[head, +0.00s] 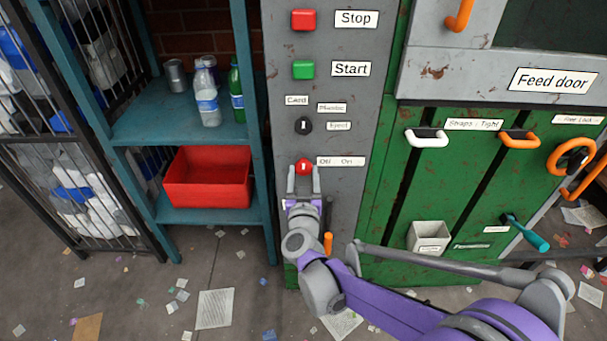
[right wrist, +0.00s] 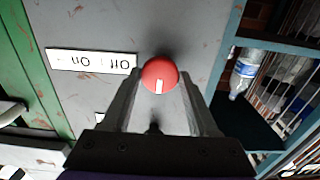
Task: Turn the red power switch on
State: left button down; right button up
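The red power switch (head: 304,166) is a round red knob on the grey panel (head: 335,215), left of a white "Off On" label (head: 341,161). In the right wrist view the switch (right wrist: 160,74) shows a short white mark, and the label (right wrist: 91,61) appears upside down. My right gripper (head: 304,178) points at the panel at the switch. In the right wrist view its fingertips (right wrist: 162,80) stand on either side of the knob, with narrow gaps, so it looks open. Whether the knob sits fully between the tips is hard to tell. My left gripper is not in view.
Above are a black selector knob (head: 303,126), a green Start button (head: 303,69) and a red Stop button (head: 303,20). A teal shelf (head: 150,127) with a red bin (head: 207,190) and bottles stands left. Handles stick out from the green panel (head: 470,190) right.

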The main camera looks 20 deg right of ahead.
jog(key=c, duration=0.8)
jog(key=shift+m, duration=0.4)
jog(key=m+p, duration=0.1)
jog(key=m, duration=0.3)
jog(key=m+p, duration=0.1)
jog(key=m, duration=0.3)
jog(key=shift+m, duration=0.3)
jog(key=m, duration=0.4)
jog(key=shift+p, duration=0.4)
jog(key=m, duration=0.4)
jog(key=shift+p, duration=0.3)
jog(key=shift+m, duration=0.4)
